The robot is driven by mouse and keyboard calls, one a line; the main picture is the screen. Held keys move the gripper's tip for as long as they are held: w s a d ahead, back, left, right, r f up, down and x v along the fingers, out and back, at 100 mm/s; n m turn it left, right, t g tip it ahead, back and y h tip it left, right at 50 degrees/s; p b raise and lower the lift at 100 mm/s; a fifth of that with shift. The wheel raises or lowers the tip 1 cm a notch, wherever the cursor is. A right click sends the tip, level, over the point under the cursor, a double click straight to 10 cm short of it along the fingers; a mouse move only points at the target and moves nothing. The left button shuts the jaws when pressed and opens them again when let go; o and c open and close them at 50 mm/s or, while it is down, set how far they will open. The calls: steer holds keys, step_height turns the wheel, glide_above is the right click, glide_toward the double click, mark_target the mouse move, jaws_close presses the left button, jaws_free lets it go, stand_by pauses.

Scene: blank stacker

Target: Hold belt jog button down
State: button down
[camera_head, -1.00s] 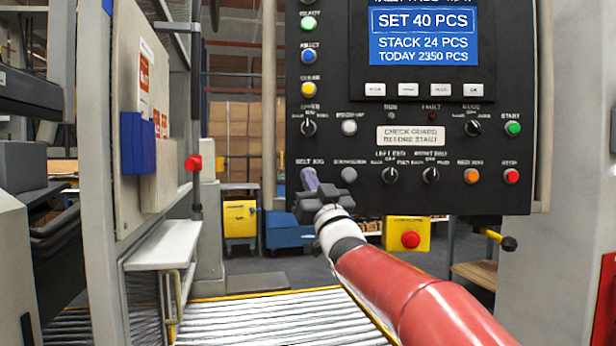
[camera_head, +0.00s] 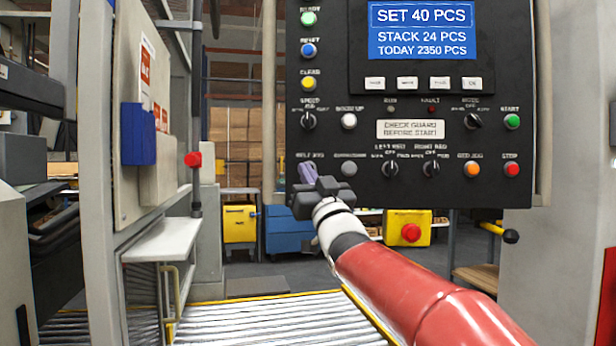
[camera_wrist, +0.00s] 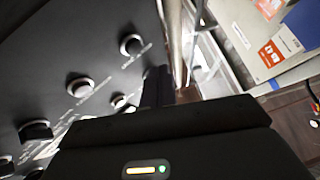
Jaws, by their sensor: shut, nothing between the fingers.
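The black control panel (camera_head: 455,196) fills the upper right of the head view, and it also shows at the left of the wrist view (camera_wrist: 50,60). The belt jog label (camera_head: 310,156) is at its lower left. In the wrist view the dark fingers (camera_wrist: 157,86) are together and point at the panel's edge. Whether they touch or press the button cannot be told.
A grey button (camera_head: 347,168) sits close to the right of my gripper, with selector knobs (camera_head: 390,169) farther right. A yellow box with a red button (camera_head: 411,233) is below the panel. A roller conveyor (camera_head: 270,318) runs below. Open space lies left of the panel.

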steer(key=shift+s+a+b, duration=0.15)
steer(key=shift+s+b, duration=0.65)
steer(key=shift+s, duration=0.65)
steer(key=shift+f, duration=0.1)
steer(key=s+d+f+m+g+h, duration=0.45)
steer(key=d+f+h, duration=0.35)
steer(key=f, duration=0.4)
steer(key=s+d+f+g+h, duration=0.1)
steer(key=s+d+f+g, duration=0.2)
steer(key=s+f, duration=0.6)
steer(key=s+d+f+g+h+p, duration=0.1)
steer(key=s+d+f+g, duration=0.2)
steer(key=s+f, duration=0.7)
steer(key=s+d+f+m+g+h, duration=0.1)
steer(key=s+d+f+g, duration=0.2)
steer(key=s+f+g, duration=0.3)
steer(key=s+f, duration=0.3)
steer(key=f, duration=0.2)
steer(key=shift+s+d+f+p, duration=0.15)
steer(key=shift+s+d+p, duration=0.15)
steer(key=shift+d+p, duration=0.1)
